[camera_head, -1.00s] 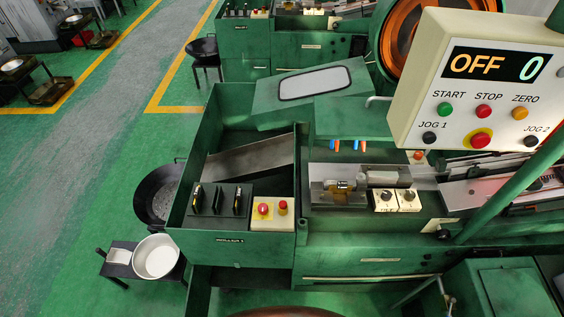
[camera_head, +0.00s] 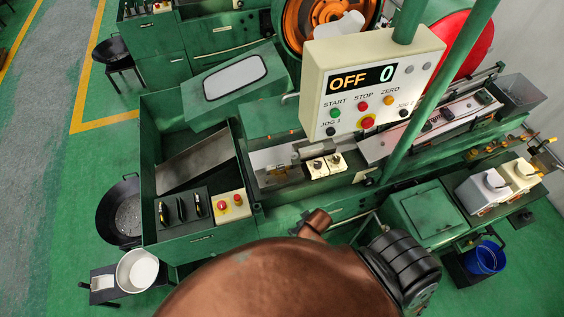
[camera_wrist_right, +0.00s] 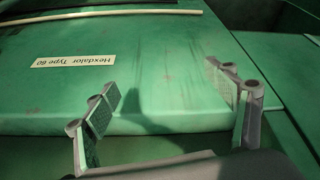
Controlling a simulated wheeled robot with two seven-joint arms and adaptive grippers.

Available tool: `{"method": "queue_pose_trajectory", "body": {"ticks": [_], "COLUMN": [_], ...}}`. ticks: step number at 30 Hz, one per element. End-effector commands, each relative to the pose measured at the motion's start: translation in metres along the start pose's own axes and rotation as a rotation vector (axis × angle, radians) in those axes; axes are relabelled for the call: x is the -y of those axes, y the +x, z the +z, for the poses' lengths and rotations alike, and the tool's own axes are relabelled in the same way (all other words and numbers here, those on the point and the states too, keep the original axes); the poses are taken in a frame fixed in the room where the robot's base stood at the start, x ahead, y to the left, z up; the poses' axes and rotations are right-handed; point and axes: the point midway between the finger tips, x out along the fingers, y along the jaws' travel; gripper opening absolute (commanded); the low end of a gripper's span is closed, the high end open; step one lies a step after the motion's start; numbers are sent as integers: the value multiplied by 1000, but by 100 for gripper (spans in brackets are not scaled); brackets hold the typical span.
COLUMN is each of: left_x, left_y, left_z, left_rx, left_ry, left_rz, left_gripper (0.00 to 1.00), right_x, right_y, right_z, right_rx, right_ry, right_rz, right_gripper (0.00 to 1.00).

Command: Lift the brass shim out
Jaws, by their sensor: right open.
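I cannot pick out the brass shim for certain in any view. In the head view, a small yellowish part (camera_head: 296,157) shows in the open work bay of the green machine, too small to identify. My left gripper is in neither view.
A control box (camera_head: 372,80) reading "OFF 0" hangs over the machine, beside a slanting green post (camera_head: 440,87). A green tray (camera_head: 155,122) with a sloping metal chute stands left. A blue bucket (camera_head: 484,258) is at right.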

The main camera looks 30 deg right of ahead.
Motion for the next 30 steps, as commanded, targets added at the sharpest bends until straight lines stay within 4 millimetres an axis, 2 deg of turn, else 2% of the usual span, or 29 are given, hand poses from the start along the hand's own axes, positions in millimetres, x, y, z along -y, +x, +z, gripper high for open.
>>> {"method": "queue_pose_trajectory", "body": {"ticks": [1, 5, 6, 9, 15, 17, 22, 27, 30], "left_x": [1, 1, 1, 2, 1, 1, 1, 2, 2], "left_y": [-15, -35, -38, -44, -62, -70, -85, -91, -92], "left_z": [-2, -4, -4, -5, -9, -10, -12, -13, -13], "left_rx": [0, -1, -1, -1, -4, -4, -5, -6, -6], "left_ry": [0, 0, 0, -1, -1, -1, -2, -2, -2], "left_rz": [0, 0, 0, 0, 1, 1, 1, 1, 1], "left_gripper": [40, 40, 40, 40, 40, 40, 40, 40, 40], "right_x": [2, 15, 21, 36, 53, 52, 28, 5, -1], "right_y": [-31, -87, -97, -115, -160, -175, -207, -222, -220], "right_z": [-20, -74, -92, -126, -187, -201, -224, -230, -232], "right_rx": [-20, -75, -94, -130, -187, -197, -213, -220, -221], "right_ry": [0, 1, 3, 12, 46, 69, 162, 238, 258], "right_rz": [-2, -14, -20, -32, -33, -23, 34, 77, 87], "right_gripper": [78, 78, 78, 78, 78, 78, 78, 78, 78]}}
